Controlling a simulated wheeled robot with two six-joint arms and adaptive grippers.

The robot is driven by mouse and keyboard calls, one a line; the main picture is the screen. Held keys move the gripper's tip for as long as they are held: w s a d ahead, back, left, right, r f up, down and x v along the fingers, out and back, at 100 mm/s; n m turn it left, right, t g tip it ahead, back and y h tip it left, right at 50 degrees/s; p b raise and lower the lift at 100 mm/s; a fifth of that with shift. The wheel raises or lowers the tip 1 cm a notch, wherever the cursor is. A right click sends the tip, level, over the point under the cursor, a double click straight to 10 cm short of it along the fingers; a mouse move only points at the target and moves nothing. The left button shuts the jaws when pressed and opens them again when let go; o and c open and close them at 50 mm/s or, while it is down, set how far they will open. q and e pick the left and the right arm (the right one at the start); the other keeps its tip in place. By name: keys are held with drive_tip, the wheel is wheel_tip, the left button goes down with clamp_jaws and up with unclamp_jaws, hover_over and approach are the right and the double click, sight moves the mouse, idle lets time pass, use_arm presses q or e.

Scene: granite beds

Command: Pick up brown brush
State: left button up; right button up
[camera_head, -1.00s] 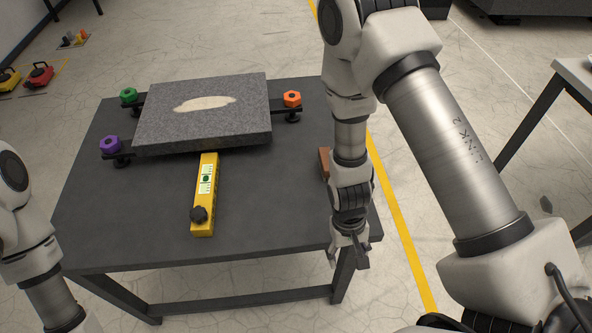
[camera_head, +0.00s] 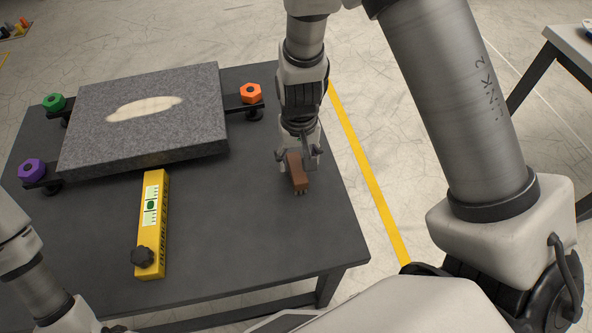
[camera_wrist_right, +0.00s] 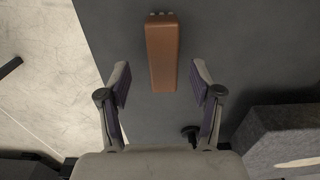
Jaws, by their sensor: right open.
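The brown brush (camera_head: 297,173) is a small brick-shaped block with bristles at its near end, lying on the dark table near its right edge. My right gripper (camera_head: 298,158) is over its far end in the head view. In the right wrist view the brush (camera_wrist_right: 162,55) lies ahead of and between the two open fingers of the right gripper (camera_wrist_right: 160,85), with gaps on both sides; no contact shows. The height of the fingers above the table is hard to tell. My left arm shows at the lower left of the head view; its gripper is not visible.
A granite slab (camera_head: 145,145) rests on supports with a green knob (camera_head: 54,102), a purple knob (camera_head: 32,170) and an orange knob (camera_head: 250,92). A yellow level (camera_head: 152,220) with a black knob lies in front. The table (camera_head: 240,250) is clear between level and brush.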

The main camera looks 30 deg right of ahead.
sight(297, 167)
drive_tip(key=f, duration=0.3)
drive_tip(key=shift+w+a+f, duration=0.1)
drive_tip(key=shift+a+f, duration=0.15)
drive_tip(key=shift+f, duration=0.05)
drive_tip(key=shift+w+f, duration=0.1)
drive_tip(key=shift+f, duration=0.15)
drive_tip(key=shift+d+r, duration=0.1)
clamp_jaws()
